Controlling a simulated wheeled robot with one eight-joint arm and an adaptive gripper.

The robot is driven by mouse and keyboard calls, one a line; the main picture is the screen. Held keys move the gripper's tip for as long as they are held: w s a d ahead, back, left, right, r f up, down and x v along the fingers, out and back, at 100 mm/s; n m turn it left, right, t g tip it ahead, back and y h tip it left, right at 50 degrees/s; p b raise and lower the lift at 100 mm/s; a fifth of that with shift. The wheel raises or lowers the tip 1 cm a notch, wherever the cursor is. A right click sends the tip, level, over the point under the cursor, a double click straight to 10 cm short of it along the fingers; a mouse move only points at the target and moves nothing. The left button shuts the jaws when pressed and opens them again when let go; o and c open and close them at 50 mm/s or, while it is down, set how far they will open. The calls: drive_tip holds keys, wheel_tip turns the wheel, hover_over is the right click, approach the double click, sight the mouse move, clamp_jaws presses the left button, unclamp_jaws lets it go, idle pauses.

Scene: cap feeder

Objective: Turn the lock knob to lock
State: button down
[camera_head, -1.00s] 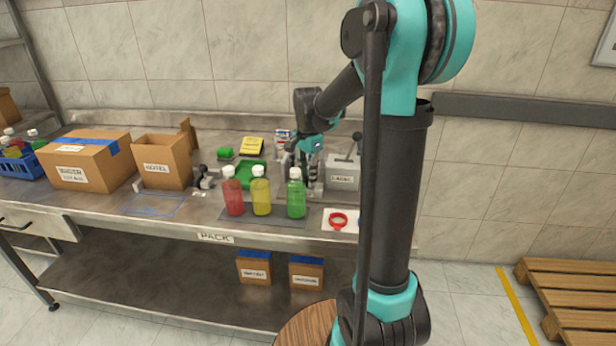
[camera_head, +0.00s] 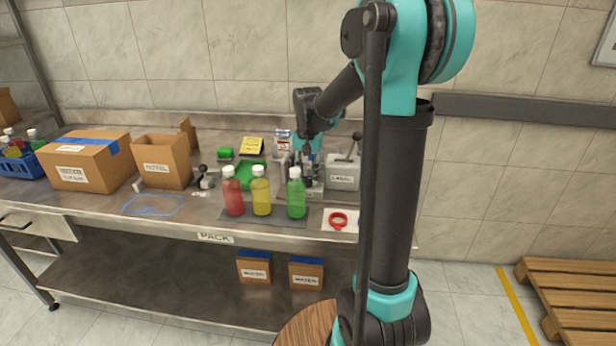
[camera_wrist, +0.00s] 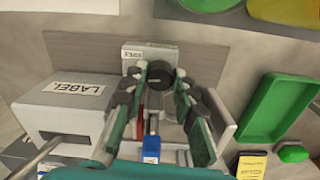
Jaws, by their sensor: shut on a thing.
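My gripper (camera_wrist: 160,82) is shut on a round black knob (camera_wrist: 158,73), which sits between its green fingertips in the wrist view. The knob is in front of a small pale block with a label (camera_wrist: 148,53), too small to read surely. In the head view my gripper (camera_head: 312,168) is low over the feeder (camera_head: 313,190), behind the green bottle. The knob is hidden there by the fingers, and its lock position cannot be read.
The label machine (camera_head: 343,174) with a lever stands close on the right. Red (camera_head: 233,192), yellow (camera_head: 261,192) and green (camera_head: 296,196) bottles stand in front on a grey mat. A green tray (camera_wrist: 283,108) lies beside the feeder.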

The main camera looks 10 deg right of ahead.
sight(308, 178)
drive_tip(key=shift+n, duration=2.2)
drive_tip(key=c, duration=1.2)
unclamp_jaws()
wheel_tip(308, 178, up, 12)
